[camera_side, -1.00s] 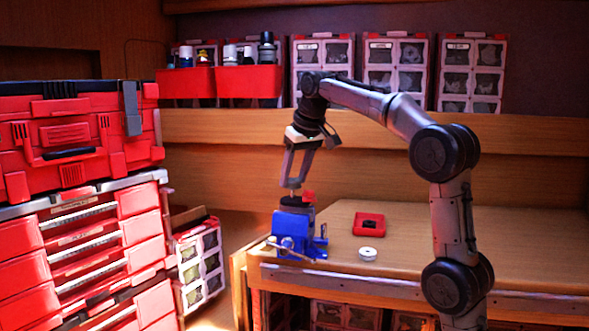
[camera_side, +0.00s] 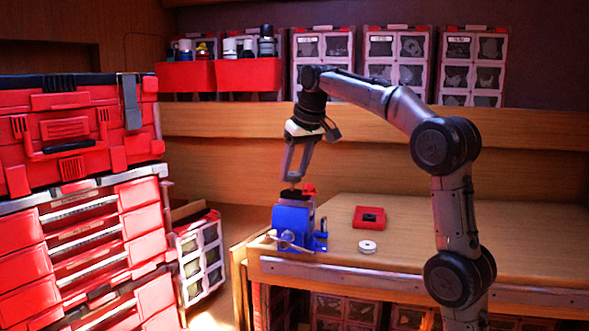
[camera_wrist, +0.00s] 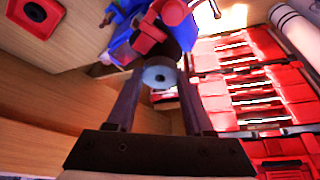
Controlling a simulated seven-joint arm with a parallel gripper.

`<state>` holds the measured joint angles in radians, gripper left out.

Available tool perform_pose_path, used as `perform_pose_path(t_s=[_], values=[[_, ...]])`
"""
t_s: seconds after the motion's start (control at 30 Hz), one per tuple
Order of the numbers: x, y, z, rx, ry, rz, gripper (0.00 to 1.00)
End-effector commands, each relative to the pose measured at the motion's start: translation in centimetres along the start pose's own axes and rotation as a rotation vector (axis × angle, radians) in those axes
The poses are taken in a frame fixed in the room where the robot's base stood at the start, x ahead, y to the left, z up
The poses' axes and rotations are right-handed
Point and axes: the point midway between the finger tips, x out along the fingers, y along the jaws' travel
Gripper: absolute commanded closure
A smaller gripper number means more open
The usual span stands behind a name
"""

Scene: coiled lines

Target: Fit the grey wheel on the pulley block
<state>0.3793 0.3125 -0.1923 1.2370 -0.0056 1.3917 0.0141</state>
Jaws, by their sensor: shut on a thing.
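The grey wheel (camera_wrist: 158,75), a round disc with a small centre hole, shows between my fingertips in the wrist view. My gripper (camera_wrist: 163,72) is shut on it. In the side view my gripper (camera_side: 292,184) is just above the blue vise (camera_side: 290,224) at the bench's left end. A dark piece (camera_side: 291,196) with a red part (camera_side: 309,190) beside it sits at the vise top; it may be the pulley block. The vise also shows in the wrist view (camera_wrist: 122,47), with a red part (camera_wrist: 148,38) near the wheel. I cannot tell whether wheel and block touch.
A white ring (camera_side: 367,247) lies on the bench (camera_side: 450,240) to the right of the vise. A red square holder (camera_side: 369,217) with a dark centre lies behind it. Red drawers (camera_side: 140,195) stand left.

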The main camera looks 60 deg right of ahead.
Motion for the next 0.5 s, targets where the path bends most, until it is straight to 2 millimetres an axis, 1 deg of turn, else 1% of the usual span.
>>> perform_pose_path(t_s=[0.5], values=[[1.0, 0.0, 0.4, 0.000, 0.000, 0.000, 1.00]])
